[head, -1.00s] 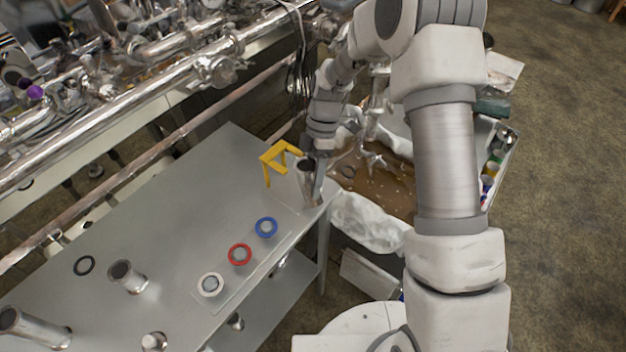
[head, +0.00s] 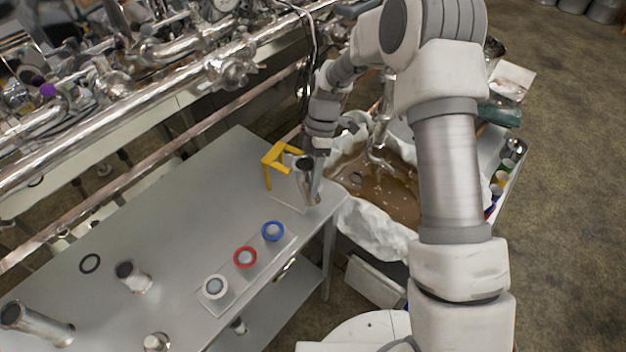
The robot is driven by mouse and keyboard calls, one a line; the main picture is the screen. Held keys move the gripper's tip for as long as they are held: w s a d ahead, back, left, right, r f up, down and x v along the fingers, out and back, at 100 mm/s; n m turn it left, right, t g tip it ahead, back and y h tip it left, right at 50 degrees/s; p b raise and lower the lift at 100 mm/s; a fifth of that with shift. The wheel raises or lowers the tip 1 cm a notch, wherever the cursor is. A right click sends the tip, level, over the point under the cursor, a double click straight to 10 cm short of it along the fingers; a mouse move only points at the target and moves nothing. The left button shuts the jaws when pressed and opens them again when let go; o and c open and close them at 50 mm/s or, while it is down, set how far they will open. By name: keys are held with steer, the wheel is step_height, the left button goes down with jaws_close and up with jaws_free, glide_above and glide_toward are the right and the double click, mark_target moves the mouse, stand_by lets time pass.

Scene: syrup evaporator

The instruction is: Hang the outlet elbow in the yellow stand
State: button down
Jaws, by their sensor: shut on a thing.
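The yellow stand (head: 272,154) stands upright near the far right corner of the grey table, with an open-fronted fork at its top. My gripper (head: 316,158) is just right of the stand, shut on the outlet elbow (head: 309,188). The elbow is a shiny metal tube with a dark open end facing up, beside the fork and apart from its yellow arms as far as I can see. Its lower end is close above the table corner; I cannot tell whether it touches. The fingertips are small and partly hidden.
Blue (head: 272,231), red (head: 245,257) and white (head: 215,286) rings lie in a row on a plate on the table (head: 190,215). A black ring (head: 90,263) and metal tubes (head: 134,277) are at left. Pipework runs behind; a lined bin (head: 372,228) is right.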

steer(key=shift+w+a, duration=0.15)
steer(key=shift+a, duration=0.05)
steer(key=shift+w+a+b, duration=0.15)
steer(key=shift+w+a, duration=0.5)
steer(key=shift+a, duration=0.2)
steer(key=shift+w+a+b, duration=0.15)
steer(key=shift+w+a, duration=0.5)
steer(key=shift+a, duration=0.2)
steer(key=shift+a, duration=0.1)
stand_by(0.3)
steer(key=shift+w+a, duration=0.4)
steer(key=shift+a, duration=0.35)
steer(key=shift+w+a, duration=0.4)
steer(key=shift+a, duration=0.3)
steer(key=shift+w+a+b, duration=0.1)
steer(key=shift+a+b, duration=0.05)
steer(key=shift+b, duration=0.15)
steer(key=shift+a+f, duration=0.1)
steer(key=shift+a, duration=0.1)
steer(key=shift+w+a+f, duration=0.15)
steer(key=shift+w+a, duration=0.05)
steer(key=shift+a, duration=0.85)
